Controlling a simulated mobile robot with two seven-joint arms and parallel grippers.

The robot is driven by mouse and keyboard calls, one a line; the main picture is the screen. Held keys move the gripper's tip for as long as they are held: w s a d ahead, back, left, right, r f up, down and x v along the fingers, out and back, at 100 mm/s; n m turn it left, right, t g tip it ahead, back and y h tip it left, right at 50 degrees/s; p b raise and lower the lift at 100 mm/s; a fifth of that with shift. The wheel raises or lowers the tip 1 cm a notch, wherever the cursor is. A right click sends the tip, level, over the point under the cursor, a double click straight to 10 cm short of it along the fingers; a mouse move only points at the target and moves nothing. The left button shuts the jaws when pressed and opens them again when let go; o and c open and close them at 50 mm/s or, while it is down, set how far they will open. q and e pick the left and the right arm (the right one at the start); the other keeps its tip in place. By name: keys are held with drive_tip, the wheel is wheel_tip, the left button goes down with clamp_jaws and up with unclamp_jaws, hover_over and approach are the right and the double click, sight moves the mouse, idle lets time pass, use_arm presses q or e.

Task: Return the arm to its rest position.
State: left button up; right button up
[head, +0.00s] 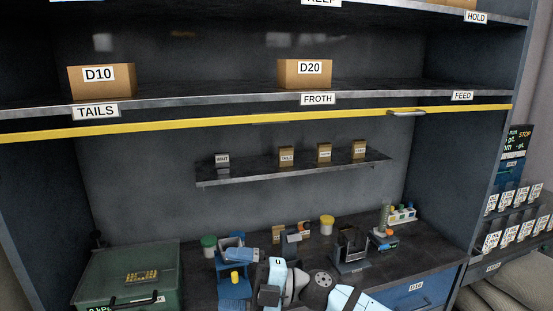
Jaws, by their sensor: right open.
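My right arm comes in from the bottom edge, right of centre, with white-blue and dark grey links. Its gripper (272,284) is low in the middle of the head view, in front of the worktop and just right of the blue bench machine. It is open, and I see nothing held in it. Parts of the fingers are hard to make out against the wrist. My left gripper is not in view.
The blue bench machine (234,282), a green-lidded jar (209,241), a yellow-lidded jar (327,223) and a dark open-framed device (351,246) stand around the gripper. A green case (125,275) is at left. Boxes D10 (101,84) and D20 (304,76) sit on the upper shelf.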

drive_tip(key=s+d+f+m+t+h, duration=0.2)
drive_tip(key=d+f+m+t+h, duration=0.3)
drive_tip(key=d+f+m+t, duration=0.5)
drive_tip(key=s+d+f+m+t+h, duration=0.2)
drive_tip(key=d+f+m+t+h, duration=0.45)
drive_tip(key=m, duration=0.65)
drive_tip(key=s+d+f+m+g+h, duration=0.2)
drive_tip(key=s+d+f, duration=0.3)
drive_tip(key=s+f, duration=0.4)
drive_tip(key=s+d+f+m+g+h, duration=0.3)
drive_tip(key=s+d+f, duration=0.3)
drive_tip(key=s+f, duration=0.2)
drive_tip(key=shift+s+d+f+m, duration=0.2)
drive_tip(key=shift+s+f+m, duration=0.2)
drive_tip(key=shift+f+m, duration=0.45)
